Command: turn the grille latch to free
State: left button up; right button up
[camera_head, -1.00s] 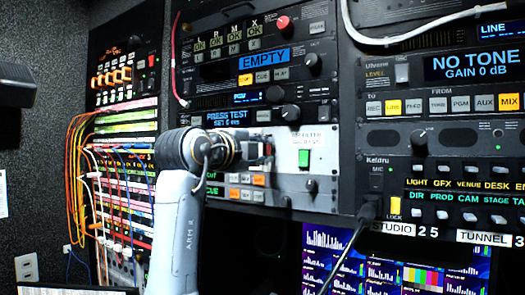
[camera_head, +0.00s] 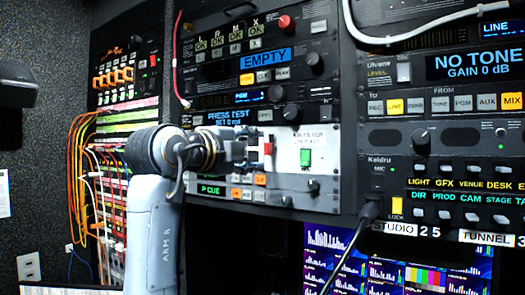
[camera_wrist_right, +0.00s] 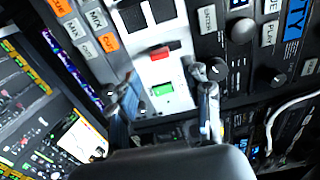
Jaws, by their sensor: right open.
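I cannot tell for sure which part is the grille latch. A white panel (camera_head: 330,150) carries a red switch (camera_head: 268,149) and a green switch (camera_head: 305,157); both also show in the right wrist view, the red one (camera_wrist_right: 160,53) above the green one (camera_wrist_right: 163,90). My right gripper (camera_head: 252,147) is in front of the panel's left part and hides some of it. In the wrist view the right gripper (camera_wrist_right: 167,92) is open, its fingers apart on either side of the green switch, with nothing held. My left gripper is out of view.
A black knob (camera_head: 292,113) sits just above the white panel, and another (camera_head: 313,185) below it. A black cable (camera_head: 368,215) hangs from the right-hand rack. Patch cords (camera_head: 80,150) hang at the left. Lit screens (camera_head: 400,265) are below.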

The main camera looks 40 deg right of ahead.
jog(key=v, duration=0.7)
jog(key=shift+a, duration=0.2)
